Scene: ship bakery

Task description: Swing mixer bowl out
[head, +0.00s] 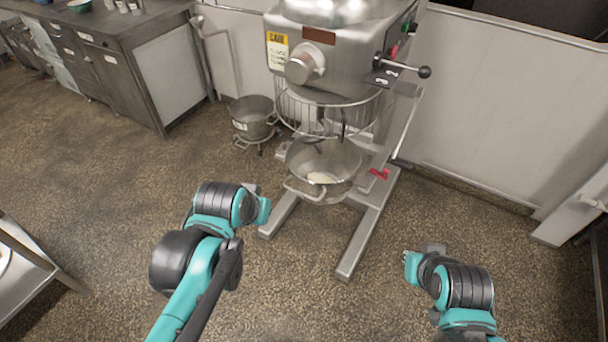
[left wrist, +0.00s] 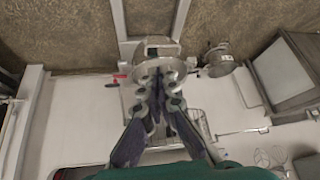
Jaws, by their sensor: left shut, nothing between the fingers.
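The mixer (head: 340,50) stands against the back wall, with a wire guard (head: 328,110) under its head. The steel mixer bowl (head: 345,165) sits below the guard between the floor legs, with some pale content inside and a loop handle (head: 302,196) at its front left. My left gripper (head: 250,188) is left of the bowl and apart from it, mostly hidden by its own wrist. In the left wrist view its fingers (left wrist: 160,78) are together and empty, overlapping the bowl (left wrist: 150,47). My right gripper (head: 427,250) is at lower right, clear of the mixer; its fingers are too unclear to judge.
A spare bowl (head: 252,116) on a low stand is left of the mixer. A steel counter (head: 110,55) is at upper left, and a table edge (head: 30,265) at lower left. A lever (head: 404,67) juts right from the mixer. The floor in front is clear.

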